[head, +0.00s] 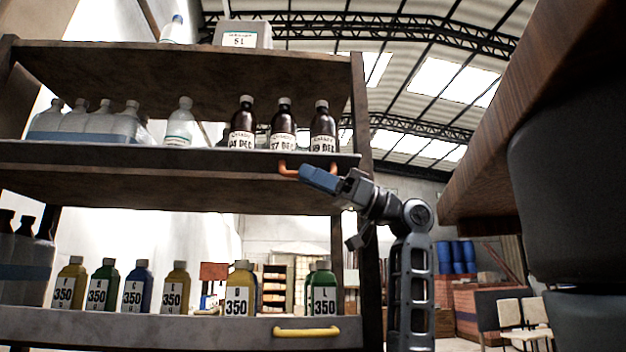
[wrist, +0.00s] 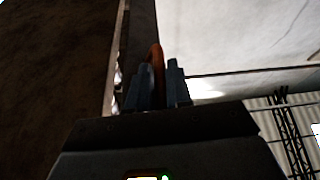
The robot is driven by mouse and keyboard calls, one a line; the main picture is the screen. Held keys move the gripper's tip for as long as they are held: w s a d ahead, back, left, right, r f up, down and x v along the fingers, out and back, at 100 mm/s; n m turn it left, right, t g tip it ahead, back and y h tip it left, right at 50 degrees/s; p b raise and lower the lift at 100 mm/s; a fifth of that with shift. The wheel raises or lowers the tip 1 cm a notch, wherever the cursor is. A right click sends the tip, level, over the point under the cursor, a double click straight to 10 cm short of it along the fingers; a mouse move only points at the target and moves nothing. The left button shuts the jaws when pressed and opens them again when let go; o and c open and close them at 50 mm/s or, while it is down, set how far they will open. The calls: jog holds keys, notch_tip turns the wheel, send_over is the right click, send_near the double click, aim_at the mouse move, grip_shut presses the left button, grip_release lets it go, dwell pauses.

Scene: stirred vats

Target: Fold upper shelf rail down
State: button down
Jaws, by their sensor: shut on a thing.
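The upper shelf rail (head: 150,153) shows in the head view as a thin grey strip along the front of the middle board, below the brown bottles. It looks nearly edge-on, so its exact tilt is hard to tell. Its orange handle (head: 287,170) is near the right end. My gripper (head: 307,176) reaches it from the right, with its blue fingers at the handle. In the wrist view the orange handle (wrist: 157,62) stands between the two fingers of my gripper (wrist: 158,82), which are shut on it.
Brown bottles (head: 283,124) and clear bottles (head: 179,122) stand on the upper shelf behind the rail. The lower rail (head: 180,328), with a yellow handle (head: 306,331), stands before several coloured bottles. A dark post (head: 364,120) is beside my arm. A wooden edge (head: 530,90) overhangs at right.

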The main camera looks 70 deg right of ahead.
jog(key=c, duration=1.4)
grip_release()
jog(key=v, duration=0.8)
jog(key=d+r+b+v, duration=0.1)
jog(key=d+v, duration=0.1)
jog(key=v, duration=0.6)
jog(key=shift+f, duration=0.2)
